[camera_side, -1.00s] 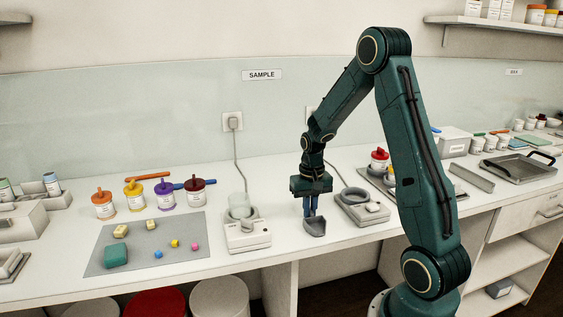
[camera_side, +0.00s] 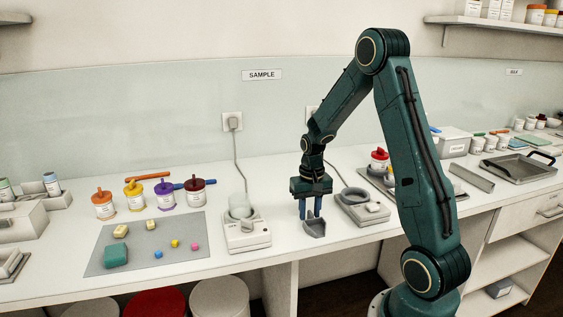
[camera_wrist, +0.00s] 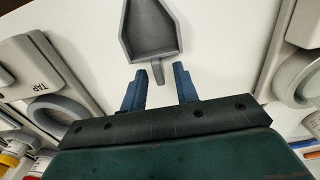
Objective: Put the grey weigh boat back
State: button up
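The grey weigh boat (camera_side: 315,229) rests on the white bench between two balances, near the bench's front edge. In the wrist view the boat (camera_wrist: 152,32) lies ahead of my gripper (camera_wrist: 160,80), its narrow handle pointing back between the two blue fingers. My gripper also shows in the side view (camera_side: 310,208), just above and behind the boat. Its fingers are spread apart, with a visible gap on both sides of the handle. Nothing is gripped.
The left balance (camera_side: 248,238) and right balance (camera_side: 373,214) flank the boat closely. A grey mat (camera_side: 180,251) with small coloured pieces lies at left, with lidded jars behind it. A metal tray (camera_side: 516,167) stands at far right. Bare bench lies between mat and left balance.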

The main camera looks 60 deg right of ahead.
notch_tip(320, 180, up, 12)
dwell(0.7)
jog(key=shift+r, duration=0.1)
dwell(0.3)
jog(key=s+a+r+n+t, duration=0.1)
jog(key=s+a+r+n, duration=0.1)
jog(key=a+r, duration=0.3)
jog(key=s+a+r+n+t, duration=0.1)
jog(key=s+a+r+n, duration=0.1)
jog(key=a, duration=0.6)
jog(key=s+a+r+n+t, duration=0.1)
jog(key=s+a+n+t, duration=0.2)
jog(key=s+a, duration=0.7)
jog(key=shift+r+n+t, duration=0.15)
jog(key=shift+n+t, duration=0.15)
jog(key=shift+n, duration=0.7)
jog(key=shift+o, duration=0.3)
jog(key=shift+w+a, duration=0.1)
jog(key=shift+w, duration=0.05)
